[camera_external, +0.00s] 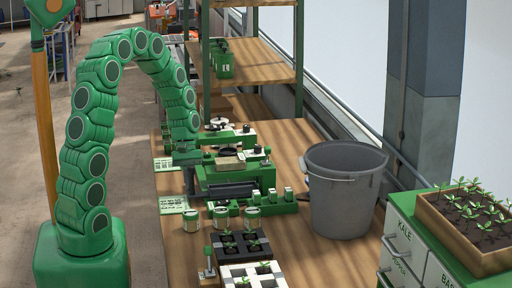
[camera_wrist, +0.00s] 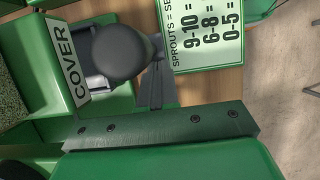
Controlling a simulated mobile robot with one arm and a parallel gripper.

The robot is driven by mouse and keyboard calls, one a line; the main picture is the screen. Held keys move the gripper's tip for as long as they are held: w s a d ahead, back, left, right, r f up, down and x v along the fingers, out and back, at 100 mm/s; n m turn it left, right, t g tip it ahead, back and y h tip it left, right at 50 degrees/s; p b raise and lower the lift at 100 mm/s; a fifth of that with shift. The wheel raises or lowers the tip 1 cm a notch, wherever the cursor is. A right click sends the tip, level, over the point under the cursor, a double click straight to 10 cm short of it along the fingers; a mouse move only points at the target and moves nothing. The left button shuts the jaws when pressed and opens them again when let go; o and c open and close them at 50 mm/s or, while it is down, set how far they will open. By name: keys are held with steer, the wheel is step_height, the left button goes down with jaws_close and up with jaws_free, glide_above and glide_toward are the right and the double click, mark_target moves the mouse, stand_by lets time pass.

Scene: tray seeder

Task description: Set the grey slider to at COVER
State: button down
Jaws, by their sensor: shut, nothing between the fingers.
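The grey slider's dark round knob (camera_wrist: 122,52) shows in the wrist view, over a slot with pale metal in it. The white COVER label (camera_wrist: 62,58) is just left of the knob, on the green housing. My gripper (camera_wrist: 157,78) is shut and empty; its dark narrow fingers are just right of the knob, and I cannot tell whether they touch it. In the external view my gripper (camera_external: 188,178) points down at the left side of the green seeder (camera_external: 235,175). The slider cannot be made out there.
A sprouts-and-seeds number card (camera_wrist: 208,35) lies right of the knob. In the external view, a grey bucket (camera_external: 345,195) stands right of the seeder on the wooden bench (camera_external: 330,262). Several tins (camera_external: 222,217) and seedling trays (camera_external: 250,268) stand in front.

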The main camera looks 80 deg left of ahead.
steer(key=shift+a, duration=0.65)
steer(key=a, duration=0.3)
steer(key=shift+a+r, duration=0.1)
steer(key=shift+r, duration=0.15)
steer(key=v, duration=0.9)
steer(key=shift+r, duration=0.25)
